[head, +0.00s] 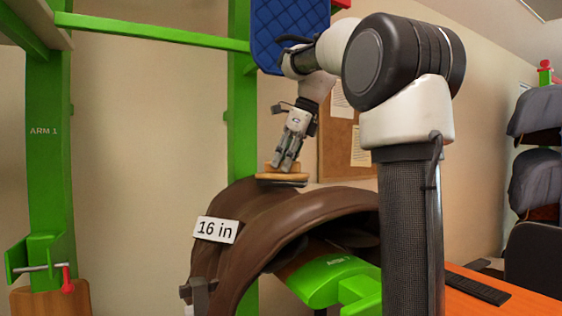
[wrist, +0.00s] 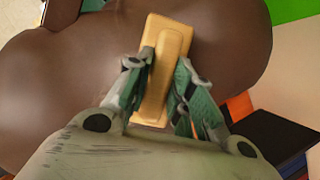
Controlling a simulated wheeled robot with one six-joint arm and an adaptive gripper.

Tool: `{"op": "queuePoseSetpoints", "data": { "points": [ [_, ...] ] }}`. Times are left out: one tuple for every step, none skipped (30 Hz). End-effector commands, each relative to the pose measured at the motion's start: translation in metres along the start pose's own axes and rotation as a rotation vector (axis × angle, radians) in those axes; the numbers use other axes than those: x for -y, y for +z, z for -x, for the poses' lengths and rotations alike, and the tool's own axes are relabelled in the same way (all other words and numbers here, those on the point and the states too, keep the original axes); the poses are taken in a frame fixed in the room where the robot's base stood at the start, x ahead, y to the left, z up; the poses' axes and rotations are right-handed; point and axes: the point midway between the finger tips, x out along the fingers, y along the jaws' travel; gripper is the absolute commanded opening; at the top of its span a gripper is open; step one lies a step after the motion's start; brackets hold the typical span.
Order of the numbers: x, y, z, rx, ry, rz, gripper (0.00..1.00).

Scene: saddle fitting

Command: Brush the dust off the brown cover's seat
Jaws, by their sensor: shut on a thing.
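The brown cover (head: 262,232) is a saddle-shaped piece with a "16 in" tag, set over a green arm marked "ARM 1". In the wrist view its smooth brown surface (wrist: 60,90) fills much of the picture. My gripper (head: 284,163) is shut on a wooden brush (head: 282,177). The brush also shows between the fingers in the wrist view (wrist: 160,65). It is above the top of the brown cover, close to or touching it; I cannot tell which. No dust is clearly visible on the brown surface.
A green post (head: 48,150), also marked "ARM 1", stands at the left. A blue quilted pad (head: 288,30) hangs at the top. An orange desk (head: 480,290) with a black keyboard (head: 478,286) is at the lower right. Dark covers (head: 537,180) are stacked at the far right.

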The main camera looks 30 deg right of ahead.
Motion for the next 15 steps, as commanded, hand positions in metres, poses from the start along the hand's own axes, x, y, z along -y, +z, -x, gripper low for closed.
{"op": "queuePoseSetpoints", "data": {
  "points": [
    [0.004, -0.004, 0.001, 0.0, 0.0, -0.003, 0.0],
    [0.005, -0.005, 0.001, -0.001, 0.0, -0.003, 0.0],
    [0.007, -0.007, 0.002, -0.001, 0.0, -0.002, 0.0],
    [0.008, -0.008, 0.002, -0.001, 0.0, -0.002, 0.0],
    [0.008, -0.009, 0.002, -0.001, 0.0, -0.001, 0.0],
    [0.008, -0.009, 0.002, -0.002, 0.0, -0.001, 0.0],
    [0.007, -0.01, 0.002, -0.002, 0.0, -0.001, 0.0],
    [0.006, -0.011, 0.003, -0.002, 0.0, -0.001, 0.0],
    [0.005, -0.012, 0.003, -0.002, 0.0, -0.001, 0.0],
    [0.003, -0.013, 0.004, -0.002, 0.0, -0.001, 0.0],
    [0.002, -0.015, 0.005, -0.002, 0.0, -0.001, 0.0],
    [-0.001, -0.018, 0.006, -0.003, 0.001, -0.002, 0.0],
    [-0.003, -0.019, 0.006, -0.003, 0.002, -0.002, 0.0],
    [-0.005, -0.021, 0.007, -0.003, 0.001, -0.002, 0.0],
    [-0.008, -0.024, 0.009, -0.003, 0.001, -0.002, 0.0]
  ]
}}
